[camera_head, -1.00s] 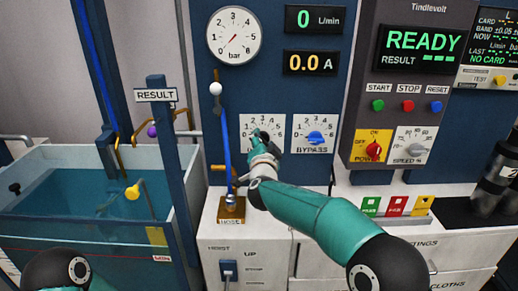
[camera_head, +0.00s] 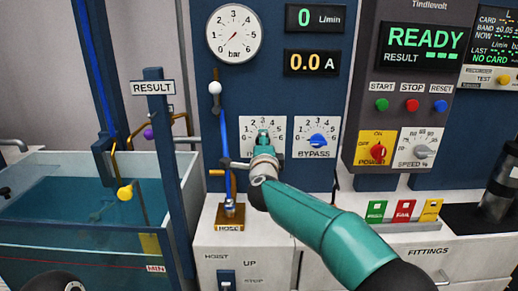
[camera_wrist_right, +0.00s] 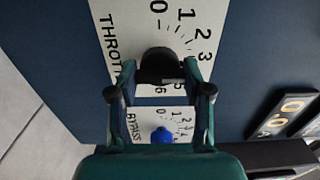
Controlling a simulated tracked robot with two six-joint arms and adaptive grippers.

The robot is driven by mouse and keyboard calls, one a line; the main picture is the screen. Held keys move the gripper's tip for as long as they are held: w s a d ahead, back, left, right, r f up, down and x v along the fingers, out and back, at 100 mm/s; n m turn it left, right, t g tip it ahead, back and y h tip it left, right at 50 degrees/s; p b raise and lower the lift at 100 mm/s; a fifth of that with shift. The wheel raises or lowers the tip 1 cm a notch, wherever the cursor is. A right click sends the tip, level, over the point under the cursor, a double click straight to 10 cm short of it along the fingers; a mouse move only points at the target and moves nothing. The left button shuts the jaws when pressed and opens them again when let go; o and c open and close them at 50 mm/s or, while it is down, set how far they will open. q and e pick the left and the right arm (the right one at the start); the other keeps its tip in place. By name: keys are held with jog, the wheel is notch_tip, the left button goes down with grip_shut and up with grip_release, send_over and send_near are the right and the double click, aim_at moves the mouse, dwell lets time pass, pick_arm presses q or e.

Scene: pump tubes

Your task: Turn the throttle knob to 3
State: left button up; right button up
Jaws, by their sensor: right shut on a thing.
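The throttle dial plate (camera_head: 247,126) is on the blue panel, left of the bypass dial. In the head view my right gripper (camera_head: 263,136) covers the middle of this plate and hides its knob. In the right wrist view the black throttle knob (camera_wrist_right: 158,65) sits between the fingers of my right gripper (camera_wrist_right: 160,72), which is shut on it. My left gripper is out of view.
The blue bypass knob (camera_head: 318,140) is close on the right of my gripper. The hose fitting (camera_head: 230,208) and blue hose are close on the left. The pressure gauge (camera_head: 235,34) is above. A water tank (camera_head: 90,170) stands at far left.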

jog(key=shift+d+f, duration=0.1)
jog(key=shift+f, duration=0.4)
jog(key=o, duration=1.2)
jog(key=shift+d+r, duration=0.1)
jog(key=shift+r, duration=0.15)
jog(key=shift+s+r, duration=0.1)
jog(key=shift+s, duration=0.05)
jog(key=s, duration=1.1)
jog(key=shift+s, duration=0.4)
jog(key=shift+c, duration=0.4)
